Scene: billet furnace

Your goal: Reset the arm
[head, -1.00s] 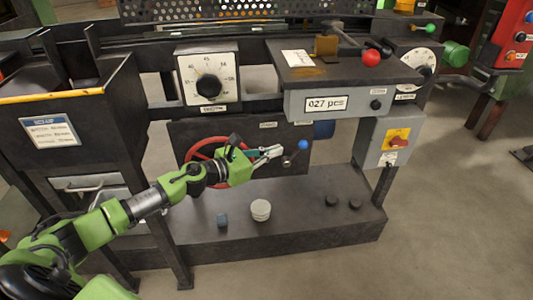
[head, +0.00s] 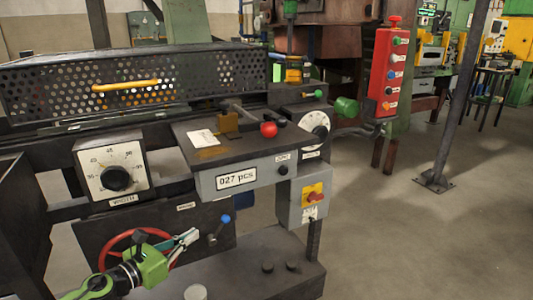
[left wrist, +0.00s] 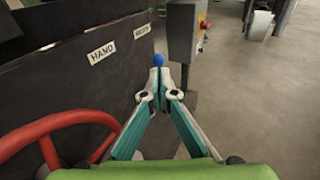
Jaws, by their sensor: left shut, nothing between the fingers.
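My left gripper (head: 196,236) comes in from the lower left in the head view. It is shut with nothing between its fingers, in front of the dark panel (head: 185,222) of the machine and just left of a blue-knobbed lever (head: 226,219). In the left wrist view its fingers (left wrist: 162,92) come together at their tips, and the blue knob (left wrist: 157,60) shows just beyond them. A red handwheel (head: 118,240) is partly behind the gripper; it also shows at the left in the left wrist view (left wrist: 62,122). My right gripper is not in view.
Above the gripper are a dial box (head: 112,168), a counter box (head: 236,178) reading 027 pcs and a red ball knob (head: 268,129). A grey switch box (head: 310,196) and red button pendant (head: 388,75) stand to the right.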

